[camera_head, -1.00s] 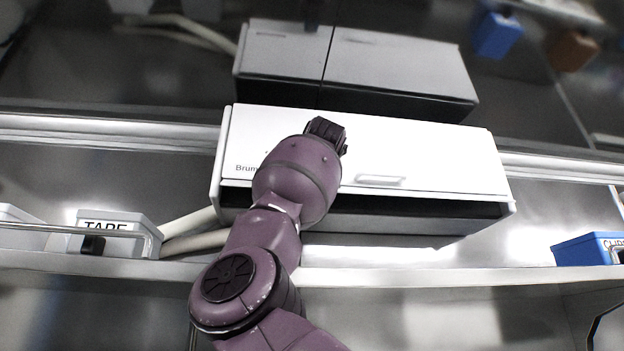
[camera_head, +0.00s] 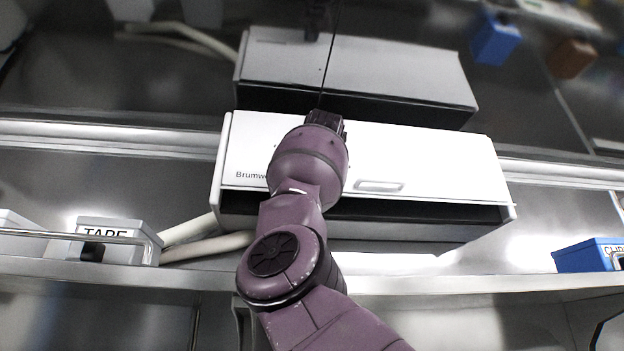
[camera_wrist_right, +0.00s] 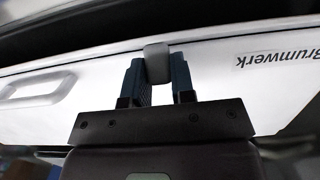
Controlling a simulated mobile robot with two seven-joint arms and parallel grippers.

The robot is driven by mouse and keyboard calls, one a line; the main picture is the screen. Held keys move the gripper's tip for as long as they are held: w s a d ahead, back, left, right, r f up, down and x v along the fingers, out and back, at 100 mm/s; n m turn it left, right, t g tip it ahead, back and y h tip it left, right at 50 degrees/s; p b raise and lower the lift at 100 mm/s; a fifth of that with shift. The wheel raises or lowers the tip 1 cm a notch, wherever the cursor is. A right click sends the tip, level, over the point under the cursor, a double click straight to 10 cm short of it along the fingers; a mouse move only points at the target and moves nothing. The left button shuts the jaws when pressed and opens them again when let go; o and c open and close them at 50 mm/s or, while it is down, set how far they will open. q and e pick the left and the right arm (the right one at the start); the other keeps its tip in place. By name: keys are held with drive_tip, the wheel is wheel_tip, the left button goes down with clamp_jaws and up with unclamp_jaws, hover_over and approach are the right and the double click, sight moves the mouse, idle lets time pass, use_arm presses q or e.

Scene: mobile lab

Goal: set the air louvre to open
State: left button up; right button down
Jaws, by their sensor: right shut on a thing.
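The air louvre is a white box unit with a long front flap (camera_head: 420,160) marked "Brumwerk". A dark gap (camera_head: 420,211) shows under the flap's lower edge. My right gripper (camera_head: 325,120) is at the top of the flap, left of its middle; its fingertips are hard to make out there. In the right wrist view, the two fingers of my right gripper (camera_wrist_right: 158,80) are on either side of a small grey tab (camera_wrist_right: 156,62) at the flap's edge, shut on it. My arm covers part of the flap and lettering. My left gripper is not in view.
A dark glossy panel behind mirrors the unit. A grey box labelled TAPE (camera_head: 110,240) and pale hoses (camera_head: 205,240) are at the left. A blue bin (camera_head: 590,256) stands at the right. A metal shelf edge (camera_head: 450,286) runs in front.

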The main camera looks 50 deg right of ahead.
drive_tip(key=c, duration=1)
unclamp_jaws()
drive_tip(key=shift+o, duration=0.2)
use_arm(q)
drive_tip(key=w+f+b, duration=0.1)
drive_tip(key=b, duration=0.2)
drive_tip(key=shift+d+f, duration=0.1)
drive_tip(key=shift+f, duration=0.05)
use_arm(e)
drive_tip(key=v, duration=1.1)
drive_tip(key=shift+f, duration=0.1)
